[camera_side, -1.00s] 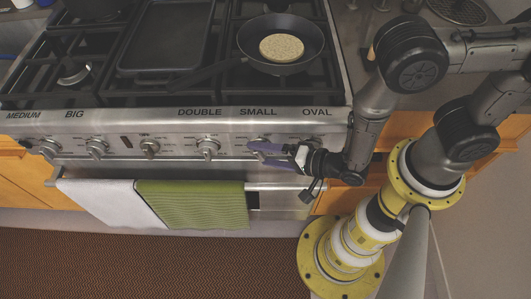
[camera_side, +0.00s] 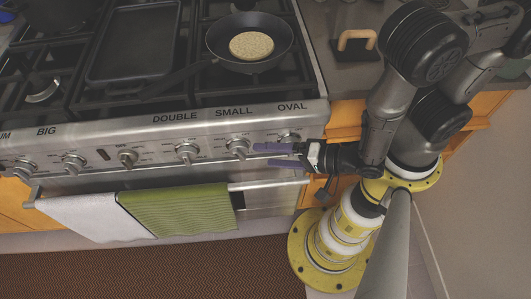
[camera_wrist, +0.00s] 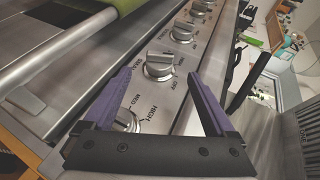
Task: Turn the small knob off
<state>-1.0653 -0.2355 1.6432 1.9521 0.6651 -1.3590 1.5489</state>
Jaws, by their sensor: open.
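The small knob (camera_side: 238,147) is a metal knob on the stove's front panel, below the word SMALL. In the wrist view a metal knob (camera_wrist: 159,66), which appears to be the small knob, lies ahead between the fingertips, with OFF printed beside it. My gripper (camera_side: 262,155) is open and empty, with its purple fingers just right of the small knob and apart from it. In the wrist view my gripper (camera_wrist: 160,74) has its fingers spread wide. The small knob's exact setting is hard to read.
The oval knob (camera_side: 289,138) is behind my gripper and partly shows in the wrist view (camera_wrist: 128,121). The double knob (camera_side: 187,151) is to the left. A towel rail (camera_side: 265,184) with a green towel (camera_side: 178,213) runs below. A frying pan (camera_side: 222,52) sits on the stove.

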